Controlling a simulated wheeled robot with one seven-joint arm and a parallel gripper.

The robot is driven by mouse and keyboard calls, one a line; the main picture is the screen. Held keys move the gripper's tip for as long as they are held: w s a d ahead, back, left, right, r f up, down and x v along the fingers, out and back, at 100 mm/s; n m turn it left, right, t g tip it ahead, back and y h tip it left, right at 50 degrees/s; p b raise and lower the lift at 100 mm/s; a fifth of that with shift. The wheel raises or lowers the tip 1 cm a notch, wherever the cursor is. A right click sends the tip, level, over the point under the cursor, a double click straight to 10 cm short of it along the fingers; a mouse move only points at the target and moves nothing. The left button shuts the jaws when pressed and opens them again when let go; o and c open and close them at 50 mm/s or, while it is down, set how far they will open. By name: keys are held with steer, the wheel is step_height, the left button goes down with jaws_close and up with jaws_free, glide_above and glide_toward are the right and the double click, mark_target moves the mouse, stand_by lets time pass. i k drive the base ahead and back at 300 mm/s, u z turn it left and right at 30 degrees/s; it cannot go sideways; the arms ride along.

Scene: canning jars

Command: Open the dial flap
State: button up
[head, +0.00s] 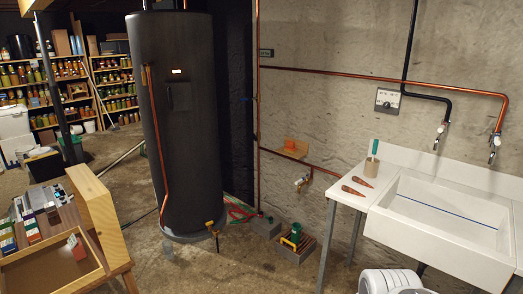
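A tall dark cylindrical tank (180,140) stands at centre left. A small dark square panel (179,97) is on its front, below a pale label (177,71). The panel may be the dial flap; it looks flat against the tank, but it is too dark and small to be sure that it is closed. A small grey plate with dials or switches (388,101) is on the wall at the right.
A white sink (450,215) and side table (345,188) stand at right. A wooden workbench with an open tray (50,270) is at lower left. Grey blocks (293,250) lie on the floor right of the tank. Open floor (215,270) lies in front of it.

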mark_target(179, 96)
steer(key=u, duration=0.15)
steer(key=i, duration=2.25)
steer(key=u, duration=1.35)
steer(key=i, duration=1.1)
steer(key=u, duration=1.1)
